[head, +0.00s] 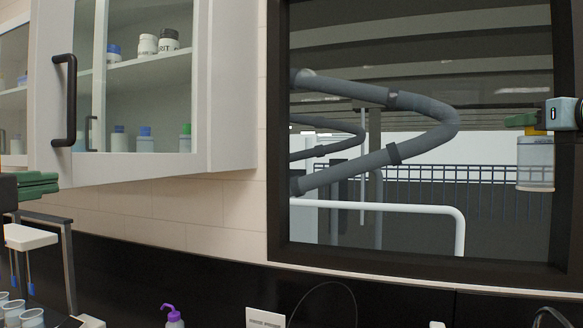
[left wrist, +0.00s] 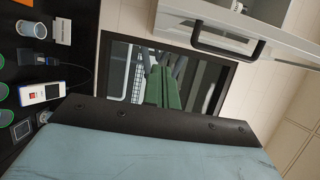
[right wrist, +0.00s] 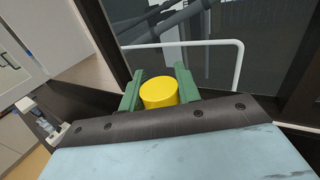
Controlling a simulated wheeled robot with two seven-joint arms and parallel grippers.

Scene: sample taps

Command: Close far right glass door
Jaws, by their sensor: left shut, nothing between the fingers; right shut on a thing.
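The glass door (head: 200,80) of the rightmost cabinet in view is at the upper left of the head view, with a black bar handle (head: 65,100) on its left stile. It looks swung out; a second, smaller handle shows through its glass. The handle also shows in the left wrist view (left wrist: 228,46). My left gripper (head: 38,185) is low at the left edge, shut and empty, below the handle and apart from it; its green fingers (left wrist: 163,88) are together. My right gripper (head: 525,120) is shut on a yellow-lidded clear jar (head: 535,165), held up at the far right.
Bottles and jars (head: 147,44) stand on the cabinet shelves. A dark-framed window (head: 278,130) fills the right. Below left are a rack (head: 30,237), cups (head: 32,318) and a purple-capped bottle (head: 173,317). Space between the door and my right gripper is free.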

